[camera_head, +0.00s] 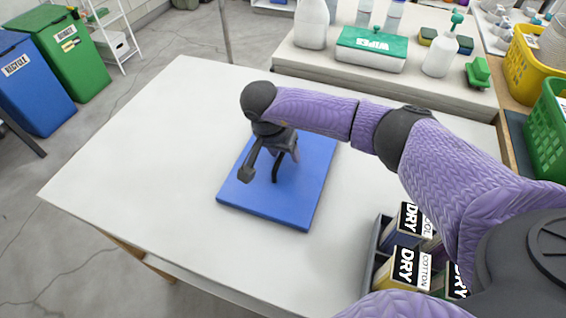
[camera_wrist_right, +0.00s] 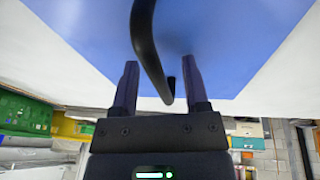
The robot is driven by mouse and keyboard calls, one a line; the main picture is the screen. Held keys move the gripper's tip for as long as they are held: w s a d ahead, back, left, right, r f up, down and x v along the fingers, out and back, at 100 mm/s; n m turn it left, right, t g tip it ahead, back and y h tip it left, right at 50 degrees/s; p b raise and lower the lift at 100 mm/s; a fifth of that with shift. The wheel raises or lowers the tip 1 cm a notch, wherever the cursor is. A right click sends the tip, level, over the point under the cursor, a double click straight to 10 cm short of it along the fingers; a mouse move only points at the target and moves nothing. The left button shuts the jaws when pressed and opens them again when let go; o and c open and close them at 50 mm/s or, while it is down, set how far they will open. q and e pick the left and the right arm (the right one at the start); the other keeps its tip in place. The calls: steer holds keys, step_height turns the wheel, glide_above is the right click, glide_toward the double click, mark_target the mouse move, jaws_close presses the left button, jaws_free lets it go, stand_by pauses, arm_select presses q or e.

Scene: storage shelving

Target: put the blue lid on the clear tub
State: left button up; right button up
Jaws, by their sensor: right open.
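The blue lid (camera_head: 250,195) is a flat blue slab lying near the middle of the white table; it also fills the top of the right wrist view (camera_wrist_right: 230,35). A black curved handle (camera_wrist_right: 150,50) rises from it and shows in the head view (camera_head: 276,172). My right gripper (camera_head: 268,160) is over the lid, open. In the right wrist view its two fingers (camera_wrist_right: 158,85) stand on either side of the handle, with gaps visible. I cannot make out the clear tub in either view. My left gripper is not in view.
A grey caddy (camera_head: 370,268) with DRY boxes stands at the table's front right. Behind, a raised white surface (camera_head: 300,62) holds bottles and a green-topped WIPES box (camera_head: 371,48). Yellow (camera_head: 530,65) and green (camera_head: 548,125) baskets stand right. The table's left half is clear.

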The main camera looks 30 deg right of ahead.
jaws_close()
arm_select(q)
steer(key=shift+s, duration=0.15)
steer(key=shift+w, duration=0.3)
